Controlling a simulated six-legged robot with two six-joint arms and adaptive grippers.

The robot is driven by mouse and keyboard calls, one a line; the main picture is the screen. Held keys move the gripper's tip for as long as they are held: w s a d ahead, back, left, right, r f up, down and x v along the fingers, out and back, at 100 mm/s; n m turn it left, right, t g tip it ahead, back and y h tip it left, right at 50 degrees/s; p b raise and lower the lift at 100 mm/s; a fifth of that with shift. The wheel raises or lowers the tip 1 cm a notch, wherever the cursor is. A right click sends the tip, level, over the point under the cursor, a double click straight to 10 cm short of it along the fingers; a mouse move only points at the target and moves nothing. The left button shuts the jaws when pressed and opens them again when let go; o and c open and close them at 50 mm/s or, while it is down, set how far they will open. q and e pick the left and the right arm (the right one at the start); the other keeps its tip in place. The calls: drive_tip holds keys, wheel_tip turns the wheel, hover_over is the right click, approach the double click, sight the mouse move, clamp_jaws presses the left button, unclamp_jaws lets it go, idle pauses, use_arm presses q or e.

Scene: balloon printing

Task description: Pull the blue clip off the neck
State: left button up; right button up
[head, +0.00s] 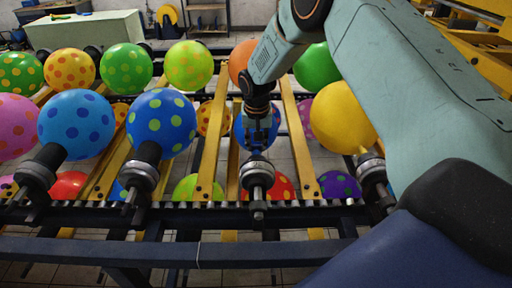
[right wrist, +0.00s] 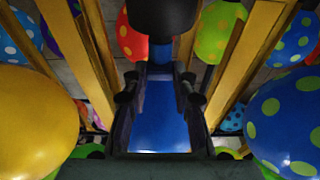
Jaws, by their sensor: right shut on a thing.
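My right gripper (head: 259,118) points down over the middle holder (head: 257,175) of the front rail. In the right wrist view its fingers (right wrist: 160,108) are closed around the blue clip (right wrist: 160,125), which shows as a flat blue piece between them. Blue also shows on both sides of the gripper in the head view. The dark neck (right wrist: 163,14) is at the top of the wrist view, just beyond the clip. I cannot tell whether clip and neck touch. My left gripper is not in view.
A yellow balloon (head: 342,117) is right of the gripper and a blue balloon with green dots (head: 161,123) is left of it. Yellow bars (head: 211,145) run close on both sides.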

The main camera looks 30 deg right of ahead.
sight(256, 145)
idle(0.3)
wheel_tip(256, 145, up, 10)
drive_tip(key=p, duration=0.9)
idle(0.9)
drive_tip(key=shift+a, duration=0.15)
